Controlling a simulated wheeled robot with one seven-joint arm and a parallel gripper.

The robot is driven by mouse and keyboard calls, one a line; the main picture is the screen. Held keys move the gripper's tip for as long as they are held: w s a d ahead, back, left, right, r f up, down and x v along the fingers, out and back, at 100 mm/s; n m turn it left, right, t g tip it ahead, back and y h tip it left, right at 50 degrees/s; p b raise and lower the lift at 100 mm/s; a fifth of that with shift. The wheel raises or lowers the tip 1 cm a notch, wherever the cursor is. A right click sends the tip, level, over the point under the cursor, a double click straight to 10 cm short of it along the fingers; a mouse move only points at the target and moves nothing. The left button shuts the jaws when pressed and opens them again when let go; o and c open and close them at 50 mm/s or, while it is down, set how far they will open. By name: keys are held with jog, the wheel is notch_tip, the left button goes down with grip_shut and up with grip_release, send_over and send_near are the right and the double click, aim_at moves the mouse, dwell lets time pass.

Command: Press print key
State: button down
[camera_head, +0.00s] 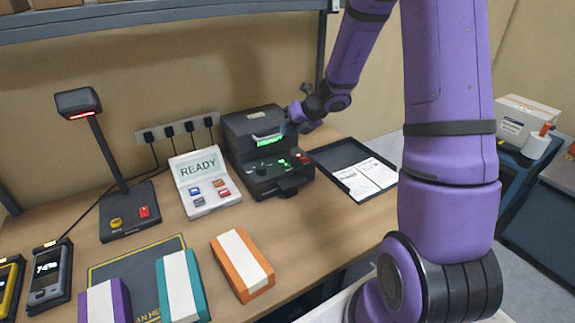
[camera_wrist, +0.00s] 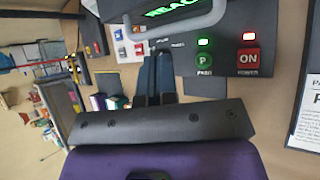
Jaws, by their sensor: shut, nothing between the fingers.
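The black printer (camera_head: 252,133) stands at the back of the table with a lit green display (camera_head: 267,140). Its front panel bears a green key and a red key. In the wrist view, the round green key marked P (camera_wrist: 204,60) sits under a small green light. The red ON key (camera_wrist: 248,58), labelled POWER, is to its right. My gripper (camera_wrist: 158,60) is shut and empty over the panel, left of the green key. I cannot tell whether its tips touch the panel. In the head view, my wrist is at the printer's right side and the fingertips are hard to make out.
A white console (camera_head: 205,197) reading READY, with several coloured keys, stands left of the printer. A black tray (camera_head: 335,155) with printed sheets lies to the right. A scanner on a stand (camera_head: 130,228) and an orange-and-white box (camera_head: 225,262) are on the table. A grey handle crosses the printer front.

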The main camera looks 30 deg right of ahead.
aim_at(288, 164)
jog(key=shift+f, duration=0.1)
jog(key=shift+f, duration=4.25)
jog(key=shift+f, duration=0.1)
jog(key=shift+f, duration=0.35)
jog(key=shift+f, duration=0.35)
jog(key=shift+r, duration=0.8)
jog(key=shift+r, duration=2.5)
